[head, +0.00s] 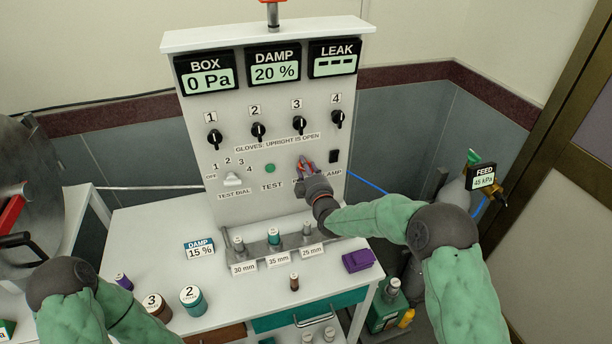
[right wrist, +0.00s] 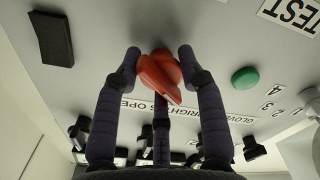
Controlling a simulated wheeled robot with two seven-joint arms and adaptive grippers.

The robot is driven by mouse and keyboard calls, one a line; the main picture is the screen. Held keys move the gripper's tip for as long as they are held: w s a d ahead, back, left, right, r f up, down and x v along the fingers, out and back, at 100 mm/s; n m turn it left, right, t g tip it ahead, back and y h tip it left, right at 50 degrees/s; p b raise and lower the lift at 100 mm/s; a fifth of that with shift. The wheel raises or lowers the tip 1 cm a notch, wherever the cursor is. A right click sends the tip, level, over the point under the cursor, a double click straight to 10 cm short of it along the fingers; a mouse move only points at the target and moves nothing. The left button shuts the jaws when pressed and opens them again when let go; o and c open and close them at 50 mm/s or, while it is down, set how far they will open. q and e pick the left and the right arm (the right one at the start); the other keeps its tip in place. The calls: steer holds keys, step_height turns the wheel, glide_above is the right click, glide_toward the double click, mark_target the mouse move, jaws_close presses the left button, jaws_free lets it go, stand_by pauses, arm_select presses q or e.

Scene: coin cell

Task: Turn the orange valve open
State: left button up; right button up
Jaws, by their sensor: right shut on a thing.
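An orange-red handle (right wrist: 158,72) sits on the grey panel in the right wrist view, between the fingers of my right gripper (right wrist: 160,62). It shows only as a small reddish patch in the head view, where my right gripper (head: 305,166) reaches the lower right of the panel (head: 235,142). The gripper is shut on this handle, and its fingers hide part of it. The handle's label is partly covered in the head view. My left arm is at the lower left, and its gripper does not show.
Several black knobs (head: 258,131) line the panel above. A green button (head: 270,168) and a black switch (head: 335,156) flank the handle. Below, a rack (head: 274,250) holds small capped pieces. A purple block (head: 358,260) lies on the white table (head: 143,227). A feed gauge (head: 482,179) stands right.

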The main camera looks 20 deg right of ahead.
steer(key=m+b, duration=0.3)
steer(key=f+m+b, duration=0.1)
steer(key=m+b, duration=0.2)
steer(key=shift+s+f, duration=0.1)
steer(key=m+b, duration=0.3)
steer(key=m, duration=0.1)
steer(key=shift+a, duration=0.1)
steer(key=shift+o, duration=0.4)
steer(key=shift+a+m+b, duration=0.1)
steer(key=shift+m+b, duration=0.75)
steer(key=shift+m, duration=0.25)
steer(key=o, duration=1)
steer(key=shift+o, duration=0.2)
steer(key=shift+r, duration=0.35)
